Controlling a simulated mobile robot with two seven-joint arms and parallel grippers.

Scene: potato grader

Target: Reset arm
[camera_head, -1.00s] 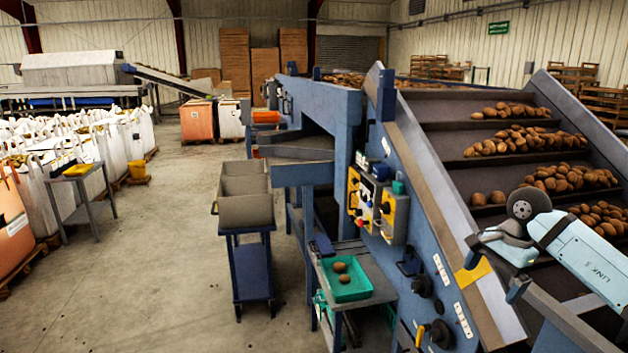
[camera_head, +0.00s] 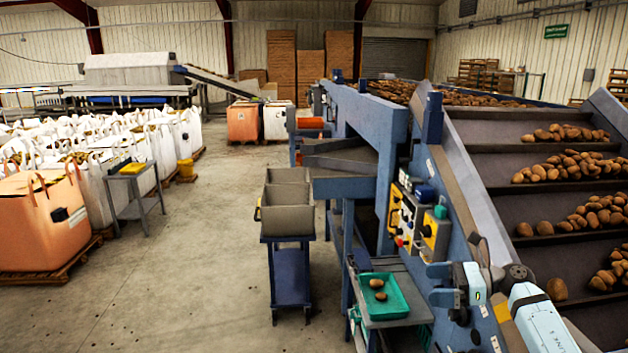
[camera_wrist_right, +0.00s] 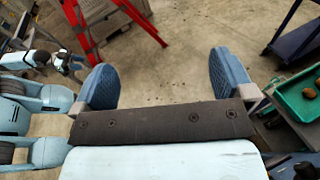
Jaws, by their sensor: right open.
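My right gripper (camera_head: 437,284) is in the lower right of the head view, beside the blue grader frame (camera_head: 378,150) and its control boxes (camera_head: 415,220). The light-blue arm link (camera_head: 540,318) behind it comes in from the lower right. In the right wrist view the two blue ridged fingers of the gripper (camera_wrist_right: 160,82) stand wide apart with nothing between them, above concrete floor. My left gripper does not show in the head view.
A green tray (camera_head: 397,308) with potatoes sits on a small stand near the right gripper. A trolley with grey bins (camera_head: 287,215) stands left of it. Potatoes lie on the sloping conveyor (camera_head: 500,208). A red ladder-like frame (camera_wrist_right: 83,32) shows in the wrist view.

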